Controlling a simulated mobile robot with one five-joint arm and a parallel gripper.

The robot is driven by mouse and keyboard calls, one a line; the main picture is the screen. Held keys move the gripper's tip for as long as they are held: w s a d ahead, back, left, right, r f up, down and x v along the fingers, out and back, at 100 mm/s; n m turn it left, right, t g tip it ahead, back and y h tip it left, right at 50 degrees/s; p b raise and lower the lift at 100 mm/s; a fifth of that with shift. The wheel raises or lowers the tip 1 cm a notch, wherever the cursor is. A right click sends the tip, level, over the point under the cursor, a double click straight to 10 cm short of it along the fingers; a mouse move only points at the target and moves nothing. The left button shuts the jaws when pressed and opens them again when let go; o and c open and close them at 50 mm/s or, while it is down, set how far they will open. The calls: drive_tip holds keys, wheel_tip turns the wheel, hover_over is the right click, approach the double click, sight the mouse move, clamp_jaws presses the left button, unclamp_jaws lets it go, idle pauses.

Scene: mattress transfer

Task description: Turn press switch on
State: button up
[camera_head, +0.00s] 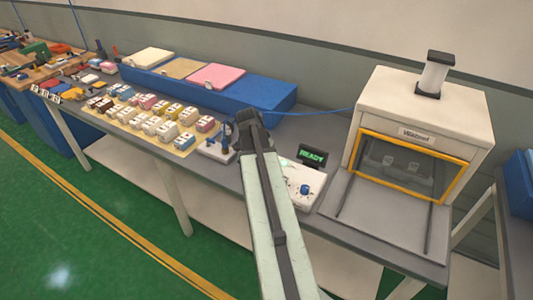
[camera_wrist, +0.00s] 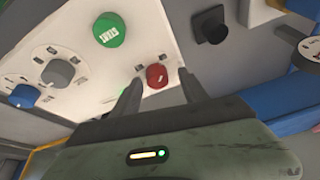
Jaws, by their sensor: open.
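The white control panel (camera_head: 303,183) of the press sits on the bench left of the press machine (camera_head: 425,115). My arm crosses in front of the panel's left part in the head view. In the wrist view the panel (camera_wrist: 95,72) carries a green START button (camera_wrist: 109,29), a red button (camera_wrist: 156,75), a grey knob (camera_wrist: 57,72) and a blue knob (camera_wrist: 24,95). My gripper (camera_wrist: 159,78) is open and empty, its two fingers either side of the red button in the picture. I cannot tell whether they touch the panel. No control is clearly readable as the press switch.
A READY display (camera_head: 311,156) stands behind the panel. The press has a yellow-framed window (camera_head: 405,167). Left on the bench are rows of small blocks (camera_head: 160,120) and a long blue case (camera_head: 262,98). The green floor (camera_head: 60,220) is clear.

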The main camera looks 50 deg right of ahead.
drive_tip(key=p+v, duration=0.7)
drive_tip(key=shift+r, duration=0.4)
drive_tip(key=shift+a, duration=0.15)
drive_tip(key=w+a+f+n+t+y, duration=0.15)
drive_tip(key=w+a, duration=0.35)
drive_tip(key=a, duration=0.6)
drive_tip(key=w+a+n, duration=0.3)
drive_tip(key=w+a, duration=0.1)
drive_tip(key=a, duration=0.6)
drive_tip(key=s+a+n+y, duration=0.1)
drive_tip(key=s+a+n, duration=0.1)
drive_tip(key=a+n, duration=0.2)
drive_tip(key=s+a+f+n+g+y, duration=0.1)
drive_tip(key=s+a+n, duration=0.1)
drive_tip(key=a+n, duration=0.3)
drive_tip(key=s+a+n+g+y+b, duration=0.1)
drive_tip(key=a+n, duration=0.3)
drive_tip(key=a, duration=0.7)
drive_tip(key=shift+s+a+f, duration=0.2)
drive_tip(key=shift+s+a, duration=0.15)
drive_tip(key=shift+s, duration=0.4)
